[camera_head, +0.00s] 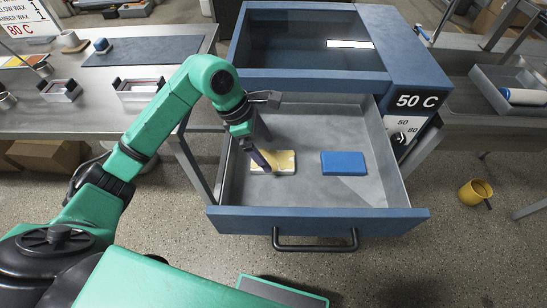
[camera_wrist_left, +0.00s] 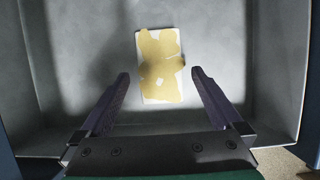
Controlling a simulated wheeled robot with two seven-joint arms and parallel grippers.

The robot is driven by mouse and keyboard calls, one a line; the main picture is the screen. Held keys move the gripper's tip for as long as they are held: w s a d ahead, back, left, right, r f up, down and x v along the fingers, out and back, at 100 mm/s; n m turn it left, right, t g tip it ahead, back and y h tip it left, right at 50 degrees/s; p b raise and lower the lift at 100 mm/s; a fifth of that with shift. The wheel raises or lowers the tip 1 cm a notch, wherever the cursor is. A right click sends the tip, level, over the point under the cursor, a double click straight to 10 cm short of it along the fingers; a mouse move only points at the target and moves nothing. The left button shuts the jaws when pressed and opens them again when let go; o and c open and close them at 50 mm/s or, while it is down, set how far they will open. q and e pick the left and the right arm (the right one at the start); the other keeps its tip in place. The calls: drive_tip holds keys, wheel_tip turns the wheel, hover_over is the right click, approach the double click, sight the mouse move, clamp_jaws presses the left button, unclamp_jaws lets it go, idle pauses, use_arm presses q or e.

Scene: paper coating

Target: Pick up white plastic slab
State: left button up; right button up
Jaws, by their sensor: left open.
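A white slab with patchy yellow coating (camera_head: 285,161) lies flat in the open drawer (camera_head: 320,217), left of a blue slab (camera_head: 343,163). My left gripper (camera_head: 264,163) reaches down into the drawer at the white slab's left part and hides some of it. In the left wrist view, the white slab (camera_wrist_left: 160,65) lies ahead of the fingertips, and my left gripper (camera_wrist_left: 158,76) is open and empty with its fingers apart. The slab's near end lies between the fingertip lines. Whether the fingers touch it cannot be told. My right gripper is not in view.
The blue drawer cabinet (camera_head: 405,60) with a "50 C" panel stands behind. The drawer walls surround both slabs. A steel table (camera_head: 60,115) with small trays is at the left. A yellow mug (camera_head: 475,192) is on the floor at the right.

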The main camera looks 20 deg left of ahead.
sight(273, 159)
use_arm(q)
drive_tip(key=shift+p+x, duration=0.3)
drive_tip(key=shift+x, duration=1.6)
drive_tip(key=shift+a, duration=0.1)
drive_tip(key=c, duration=1.3)
drive_tip(key=shift+r, duration=0.15)
